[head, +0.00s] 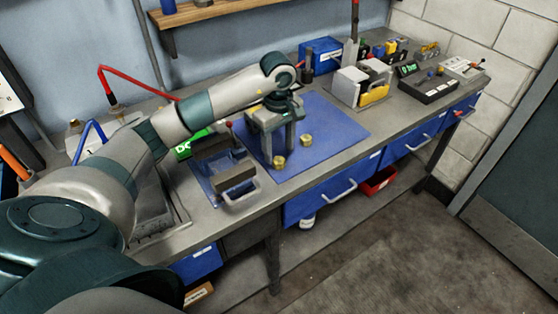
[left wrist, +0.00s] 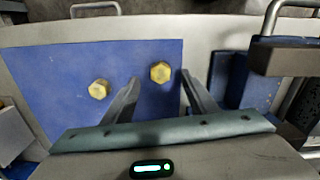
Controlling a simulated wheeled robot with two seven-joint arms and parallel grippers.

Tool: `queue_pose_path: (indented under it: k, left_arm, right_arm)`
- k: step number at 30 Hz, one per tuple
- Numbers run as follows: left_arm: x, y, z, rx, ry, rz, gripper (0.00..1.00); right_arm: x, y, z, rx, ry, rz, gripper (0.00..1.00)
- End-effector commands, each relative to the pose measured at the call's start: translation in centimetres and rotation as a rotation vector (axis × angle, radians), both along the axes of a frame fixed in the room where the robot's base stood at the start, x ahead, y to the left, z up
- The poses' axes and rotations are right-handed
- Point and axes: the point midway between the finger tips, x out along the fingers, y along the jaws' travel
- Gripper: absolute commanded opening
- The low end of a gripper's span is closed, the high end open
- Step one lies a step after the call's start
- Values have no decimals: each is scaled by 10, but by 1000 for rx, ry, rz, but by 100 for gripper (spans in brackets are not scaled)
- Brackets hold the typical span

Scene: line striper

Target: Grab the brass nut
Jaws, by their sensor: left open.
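Two brass nuts lie apart on the blue mat (head: 345,128). The nearer-left nut (head: 279,162) also shows in the left wrist view (left wrist: 160,72), in the gap between the fingertips and slightly beyond them. The other nut (head: 306,140) lies to its right in the head view; in the left wrist view it is outside the fingers, at left (left wrist: 98,89). My left gripper (head: 278,150) is open and empty, pointing down over the mat; its fingers also show in the left wrist view (left wrist: 160,80). My right gripper is out of view.
A blue tray with a dark block and handle (head: 236,180) stands left of the mat. A grey and yellow fixture (head: 362,82) stands behind right, near a blue box (head: 320,56). The mat's right part is clear. The bench's front edge has drawer handles below.

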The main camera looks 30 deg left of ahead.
Motion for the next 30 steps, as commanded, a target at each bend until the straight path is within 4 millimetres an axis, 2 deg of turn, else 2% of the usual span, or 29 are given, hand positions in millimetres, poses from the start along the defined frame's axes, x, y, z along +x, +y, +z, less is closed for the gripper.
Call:
queue_pose_path:
  k: [1, 4, 12, 26, 30]
  left_arm:
    - [-1, -1, -2, -1, 4, 0, 53]
    - [-2, 0, -12, -1, 4, 1, 53]
    - [-1, 0, -37, 0, 1, 0, 53]
    - [0, 0, -38, 1, 0, 0, 53]
    - [0, 0, -38, 1, 0, 0, 22]
  right_arm:
    - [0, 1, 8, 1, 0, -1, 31]
    - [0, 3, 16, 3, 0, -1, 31]
    - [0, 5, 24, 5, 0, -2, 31]
    - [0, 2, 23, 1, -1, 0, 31]
    - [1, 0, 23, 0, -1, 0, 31]
